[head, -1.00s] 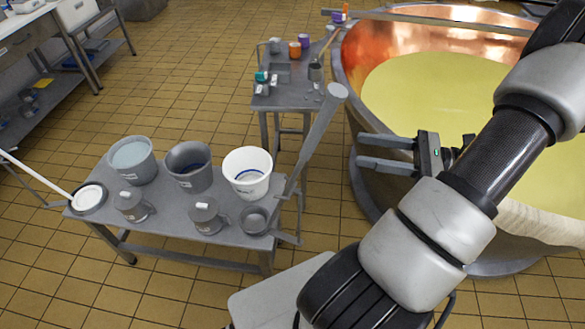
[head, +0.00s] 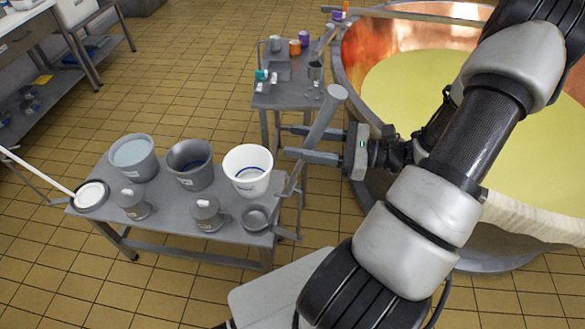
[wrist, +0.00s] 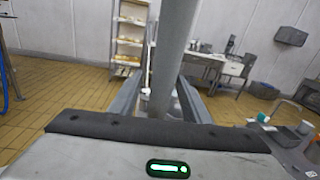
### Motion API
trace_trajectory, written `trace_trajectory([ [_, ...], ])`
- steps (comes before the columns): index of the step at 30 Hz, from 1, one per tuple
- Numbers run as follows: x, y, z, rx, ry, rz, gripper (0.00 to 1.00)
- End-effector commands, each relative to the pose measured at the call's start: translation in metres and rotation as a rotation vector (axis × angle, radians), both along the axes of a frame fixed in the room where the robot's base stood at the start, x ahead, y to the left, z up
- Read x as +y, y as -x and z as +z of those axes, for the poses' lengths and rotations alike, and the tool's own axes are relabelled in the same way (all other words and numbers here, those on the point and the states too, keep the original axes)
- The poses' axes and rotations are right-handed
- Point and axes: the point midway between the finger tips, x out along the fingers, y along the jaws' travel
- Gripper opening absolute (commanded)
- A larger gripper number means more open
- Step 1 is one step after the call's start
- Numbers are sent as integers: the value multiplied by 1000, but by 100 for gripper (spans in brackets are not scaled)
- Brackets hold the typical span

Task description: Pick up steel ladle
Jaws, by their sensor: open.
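The steel ladle (head: 322,116) is grey, with its bowl low at the right front of the grey table and its long thick handle leaning up to the right. My gripper (head: 285,140) is open at the upper part of the handle, fingers pointing left in the head view. In the wrist view the handle (wrist: 174,50) runs upright between the two open fingers (wrist: 165,88), seemingly nearer the right one. I cannot tell whether either finger touches it. Part of the handle is hidden behind the fingers in the head view.
The grey table (head: 160,232) holds a white bucket (head: 247,170), two grey buckets, lidded jugs and a white-handled skimmer (head: 91,194). A small table (head: 290,98) with cups stands behind. A copper vat (head: 365,50) is at the right. Tiled floor is open at left.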

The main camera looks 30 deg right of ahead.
Motion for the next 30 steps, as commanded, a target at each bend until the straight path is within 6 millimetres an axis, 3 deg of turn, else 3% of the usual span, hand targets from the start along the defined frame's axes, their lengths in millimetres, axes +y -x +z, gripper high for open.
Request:
trace_trajectory([
  [4, 13, -10, 0, -1, 1, 0, 43],
  [12, 14, -12, 0, -1, 1, -2, 43],
  [20, 14, -12, 0, -2, 1, -2, 0],
  [30, 14, -12, 4, -2, 2, -1, 0],
])
